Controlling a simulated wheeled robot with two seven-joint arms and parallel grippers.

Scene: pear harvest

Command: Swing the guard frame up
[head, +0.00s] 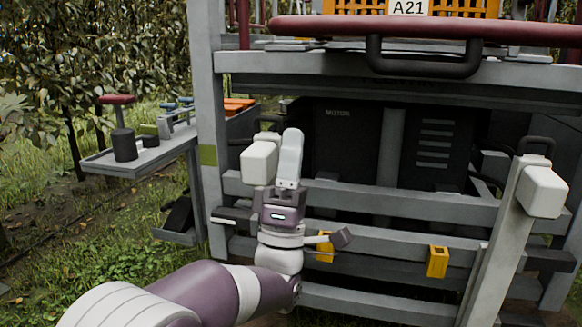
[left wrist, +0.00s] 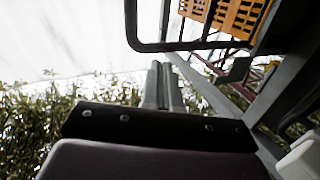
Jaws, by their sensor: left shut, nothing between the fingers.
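A frame of grey horizontal rails (head: 400,206) crosses low in front of the dark motor housing (head: 345,135); I take it for the guard frame, but cannot be sure. A dark red padded bar (head: 450,27) with a black loop handle (head: 425,58) runs higher up. My left gripper (head: 291,140) points upward before the rails, beside a white block (head: 260,162). Its fingers are shut and empty; whether they touch the block is unclear. In the left wrist view the shut fingers (left wrist: 163,85) point up below a dark loop (left wrist: 190,44). My right gripper is out of view.
A sloping grey post (head: 497,245) with another white block (head: 543,192) stands at right. Yellow brackets (head: 437,262) sit on the lower rail. An orange crate (head: 345,6) labelled A21 is above. A side shelf (head: 135,161) juts out left, with grass and trees beyond.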

